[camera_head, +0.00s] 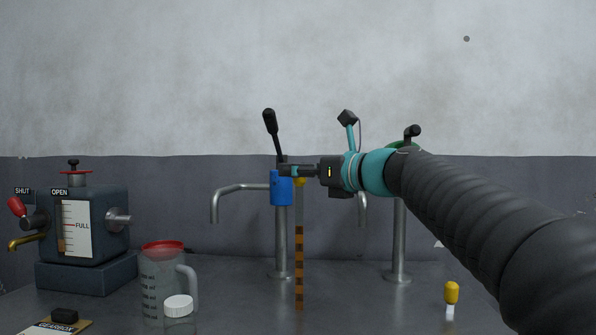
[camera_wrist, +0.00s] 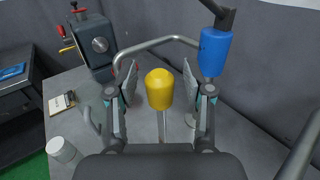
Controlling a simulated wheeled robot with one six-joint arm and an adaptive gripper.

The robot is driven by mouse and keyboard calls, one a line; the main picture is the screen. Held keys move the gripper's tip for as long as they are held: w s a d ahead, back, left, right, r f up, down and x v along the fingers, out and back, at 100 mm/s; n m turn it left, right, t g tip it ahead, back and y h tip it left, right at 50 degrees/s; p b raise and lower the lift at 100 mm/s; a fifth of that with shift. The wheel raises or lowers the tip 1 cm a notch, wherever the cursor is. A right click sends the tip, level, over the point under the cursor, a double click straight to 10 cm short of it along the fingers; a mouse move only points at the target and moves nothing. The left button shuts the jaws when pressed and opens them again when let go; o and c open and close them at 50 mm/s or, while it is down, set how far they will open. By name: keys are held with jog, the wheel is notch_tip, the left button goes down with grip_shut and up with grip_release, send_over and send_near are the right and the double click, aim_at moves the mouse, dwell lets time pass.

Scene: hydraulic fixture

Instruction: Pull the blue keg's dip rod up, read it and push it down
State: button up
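The dip rod (camera_head: 299,250) stands upright and well up out of the bench surface. Its upper part is pale and its lower part has amber and dark brown bands. Its yellow knob (camera_head: 300,183) is at the top, just under my gripper (camera_head: 292,171). In the wrist view the yellow knob (camera_wrist: 160,88) sits between my two fingers (camera_wrist: 160,78), with a visible gap on each side. My gripper is open around it. A blue tap body (camera_head: 281,188) with a black lever is just behind and left of the rod. The keg itself is not visible.
Another yellow knob on a white stem (camera_head: 451,292) stands low at the right. Steel taps (camera_head: 398,245) rise behind. A gearbox with a gauge (camera_head: 85,225), a red-rimmed jug (camera_head: 163,283) and a white-capped bottle (camera_head: 179,308) stand left. The bench between jug and rod is clear.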

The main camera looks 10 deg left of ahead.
jog(key=v, duration=1.2)
dwell(0.5)
